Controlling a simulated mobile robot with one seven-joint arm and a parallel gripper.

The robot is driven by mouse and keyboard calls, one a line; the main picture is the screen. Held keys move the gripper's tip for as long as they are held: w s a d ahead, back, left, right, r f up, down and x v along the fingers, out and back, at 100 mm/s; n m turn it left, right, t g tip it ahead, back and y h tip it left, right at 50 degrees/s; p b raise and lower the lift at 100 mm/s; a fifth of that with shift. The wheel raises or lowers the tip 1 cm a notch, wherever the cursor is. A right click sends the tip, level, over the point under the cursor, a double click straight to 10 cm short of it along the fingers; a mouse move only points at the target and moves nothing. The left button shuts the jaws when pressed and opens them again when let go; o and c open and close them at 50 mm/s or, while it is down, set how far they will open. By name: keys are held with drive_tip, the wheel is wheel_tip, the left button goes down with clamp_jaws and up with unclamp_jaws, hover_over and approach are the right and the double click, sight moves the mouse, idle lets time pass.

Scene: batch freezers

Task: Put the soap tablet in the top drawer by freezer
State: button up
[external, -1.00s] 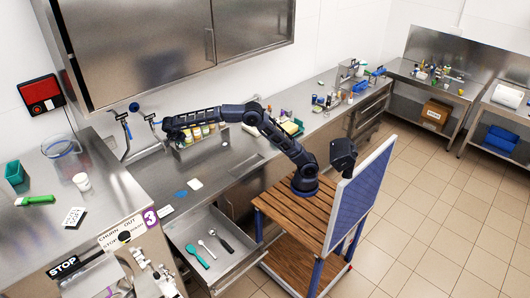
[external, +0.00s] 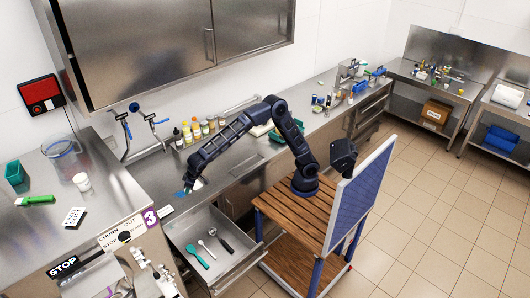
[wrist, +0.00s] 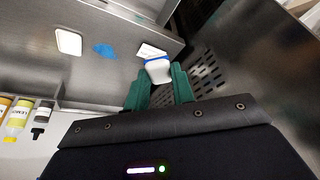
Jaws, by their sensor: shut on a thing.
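My gripper (external: 186,190) is low over the counter's front edge, just behind the open top drawer (external: 222,264). In the wrist view its green fingers (wrist: 158,90) are shut on a small white block with a blue edge (wrist: 158,70), apparently the soap tablet. In the external view the block cannot be made out at the fingertips. The drawer is pulled out beside the freezer (external: 128,228) marked 3. It holds a teal spatula (external: 198,256), a spoon (external: 207,250) and a dark-handled tool (external: 222,241).
A blue piece (wrist: 105,50), a rounded white piece (wrist: 68,41) and a printed white card (wrist: 148,51) lie on the counter. Several bottles (external: 196,131) stand at the back wall. Taps (external: 125,132) rise at the left. Wall cabinets (external: 180,40) hang above.

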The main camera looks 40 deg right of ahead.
drive_tip(key=s+r+n+g+y, duration=0.1)
drive_tip(key=s+r+n+g, duration=0.15)
drive_tip(key=s+n, duration=1.45)
drive_tip(key=s+f+m, duration=0.2)
drive_tip(key=f, duration=1.7)
drive_tip(key=s+f+m, duration=0.2)
drive_tip(key=f, duration=1.7)
drive_tip(key=s+f+m+g, duration=0.1)
drive_tip(key=s+f+m, duration=0.1)
drive_tip(key=f, duration=1.7)
drive_tip(key=shift+s+d+f+m, duration=0.1)
drive_tip(key=shift+f+m, duration=0.05)
drive_tip(key=shift+m, duration=0.45)
drive_tip(key=shift+f, duration=0.1)
drive_tip(key=o, duration=1)
drive_tip(key=shift+c, duration=0.2)
drive_tip(key=v, duration=1.2)
drive_tip(key=shift+d, duration=0.25)
